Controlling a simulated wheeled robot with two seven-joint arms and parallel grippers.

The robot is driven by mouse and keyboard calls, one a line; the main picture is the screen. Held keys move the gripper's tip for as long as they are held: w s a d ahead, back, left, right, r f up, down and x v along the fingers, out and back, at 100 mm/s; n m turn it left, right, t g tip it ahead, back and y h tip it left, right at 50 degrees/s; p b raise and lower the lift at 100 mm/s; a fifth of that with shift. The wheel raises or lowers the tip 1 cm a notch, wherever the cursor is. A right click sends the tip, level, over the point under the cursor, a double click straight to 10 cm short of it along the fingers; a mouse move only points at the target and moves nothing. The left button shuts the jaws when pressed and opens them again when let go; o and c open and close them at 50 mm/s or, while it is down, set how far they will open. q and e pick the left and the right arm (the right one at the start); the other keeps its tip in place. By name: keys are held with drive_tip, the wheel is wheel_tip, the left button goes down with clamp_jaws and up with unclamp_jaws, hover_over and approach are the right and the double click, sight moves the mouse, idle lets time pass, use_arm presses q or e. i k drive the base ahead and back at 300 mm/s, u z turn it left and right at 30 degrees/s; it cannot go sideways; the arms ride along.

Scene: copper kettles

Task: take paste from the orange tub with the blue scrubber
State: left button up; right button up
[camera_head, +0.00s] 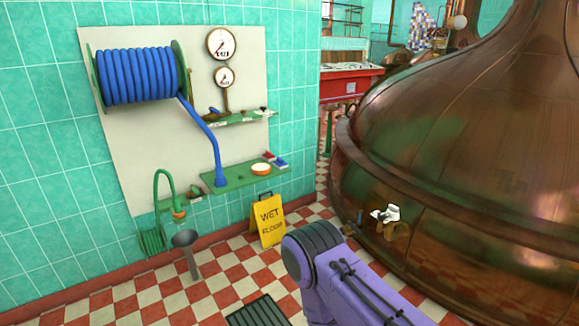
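A small round tub (261,169) with a pale top and an orange-brown rim sits on the lower green wall shelf (228,180). It looks like the orange tub. Behind and to its right on the same shelf lie a small blue block (281,164) and a small red block (269,156). The blue one may be the scrubber, but it is too small to be sure. A purple link of my arm enters at the bottom right, well in front of the shelf. Neither of my grippers shows in this view.
A yellow wet-floor sign (268,222) stands below the shelf. A blue hose reel (138,75) hangs on the wall; its hose (205,130) reaches the shelf. A large copper kettle (470,130) fills the right. A dark grate (257,312) lies on the checkered floor.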

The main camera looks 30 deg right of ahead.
sight(280, 164)
drive_tip(key=z, duration=0.65)
drive_tip(key=i, duration=0.8)
drive_tip(key=z, duration=0.95)
drive_tip(key=i, duration=1.1)
drive_tip(key=u, duration=0.4)
drive_tip(key=i, duration=0.95)
drive_tip(key=u, duration=0.65)
